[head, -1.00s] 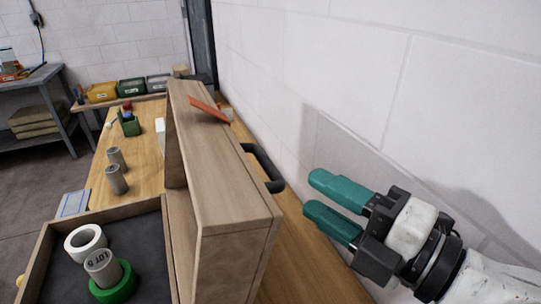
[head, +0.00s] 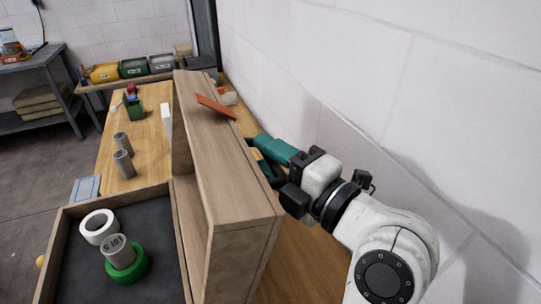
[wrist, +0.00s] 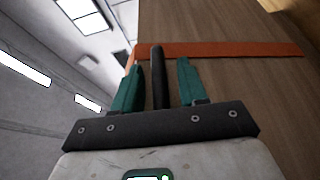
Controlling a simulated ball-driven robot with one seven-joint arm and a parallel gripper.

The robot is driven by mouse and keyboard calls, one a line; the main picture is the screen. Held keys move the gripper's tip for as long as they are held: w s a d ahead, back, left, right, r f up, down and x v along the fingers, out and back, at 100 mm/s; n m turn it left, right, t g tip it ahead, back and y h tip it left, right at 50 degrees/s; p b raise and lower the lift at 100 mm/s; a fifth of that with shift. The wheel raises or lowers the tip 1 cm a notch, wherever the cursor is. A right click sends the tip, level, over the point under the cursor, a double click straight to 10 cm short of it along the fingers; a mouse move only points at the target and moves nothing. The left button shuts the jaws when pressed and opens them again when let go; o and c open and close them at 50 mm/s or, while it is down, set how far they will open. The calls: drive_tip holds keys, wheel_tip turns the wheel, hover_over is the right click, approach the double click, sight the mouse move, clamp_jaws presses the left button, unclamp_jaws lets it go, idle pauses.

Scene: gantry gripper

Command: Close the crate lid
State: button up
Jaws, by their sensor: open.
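The wooden crate lid (head: 222,168) stands upright, swung open, at the right side of the open crate (head: 54,238). Its dark handle is on the face towards the wall and is mostly hidden by my gripper in the head view; the handle (wrist: 157,80) shows clearly in the wrist view. My gripper (head: 258,153) is open at the handle. In the wrist view the handle bar runs between the two teal fingers (wrist: 160,82), with visible gaps on both sides. An orange strip (head: 216,106) lies across the lid's upper edge.
In the crate are a white ring (head: 99,226), a green ring (head: 133,268) and a grey cylinder (head: 116,247). Two grey cylinders (head: 123,164) stand on the bench behind. The white wall (head: 330,80) is close on the right.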

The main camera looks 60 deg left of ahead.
drive_tip(key=shift+c, duration=0.3)
clamp_jaws()
drive_tip(key=shift+s, duration=0.1)
